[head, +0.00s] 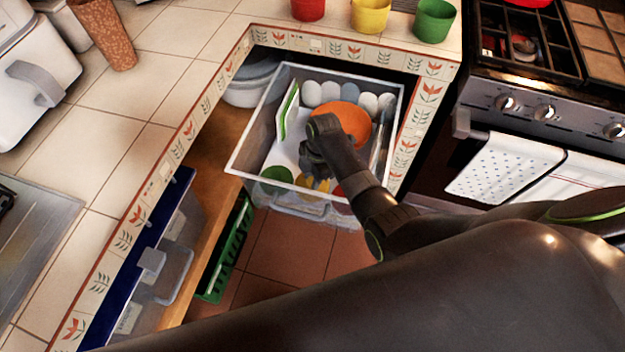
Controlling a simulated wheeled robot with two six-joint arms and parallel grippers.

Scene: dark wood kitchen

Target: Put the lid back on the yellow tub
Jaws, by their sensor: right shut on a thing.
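The yellow tub (370,14) stands open-topped or lidless on the counter at the top, between a red tub (308,8) and a green tub (434,20). A yellow lid (313,187) is at the front of a clear plastic drawer (250,140), below the counter top. My right gripper (315,172) reaches down into the drawer and is shut on the yellow lid; its fingers hide part of it. My left gripper is not in view.
The drawer also holds a green round lid (277,180), an orange bowl-like thing (354,122) and several white, egg-like things. The drawer walls surround my gripper. A stove (545,110) with hanging towels stands at right.

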